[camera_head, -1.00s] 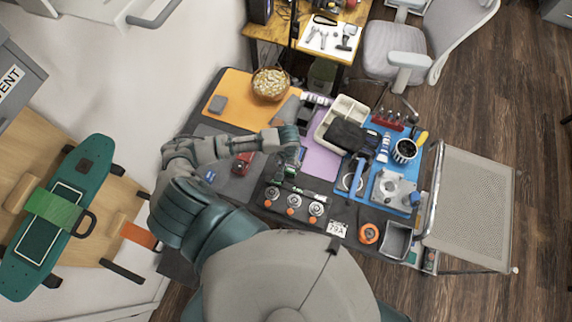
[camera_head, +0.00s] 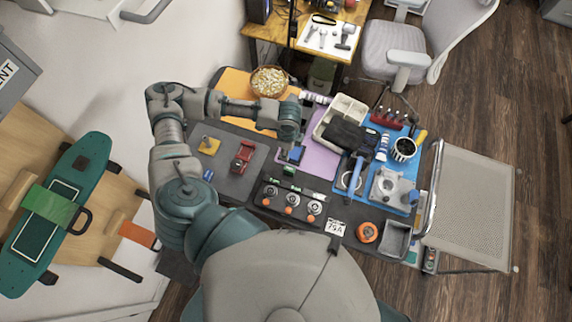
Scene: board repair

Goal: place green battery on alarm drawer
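My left gripper (camera_head: 290,138) hangs over the middle of the workbench, seen from above at the end of my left arm. Its fingers are mostly hidden under the wrist, so its opening does not show. Just below it in the picture is a small blue piece (camera_head: 292,155); I cannot tell whether the two touch. A small green block (camera_head: 289,171), possibly the green battery, is at the back edge of a dark panel (camera_head: 272,207) with round dials and orange knobs. I cannot tell for sure which part is the alarm drawer. My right gripper is not in view.
A red part (camera_head: 243,157) and a yellow part (camera_head: 209,145) lie on the grey mat to the left. A cream bin (camera_head: 340,112) with a black item stands right of the gripper. A blue mat (camera_head: 377,142) holds tools. A bowl (camera_head: 268,82) stands behind the arm.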

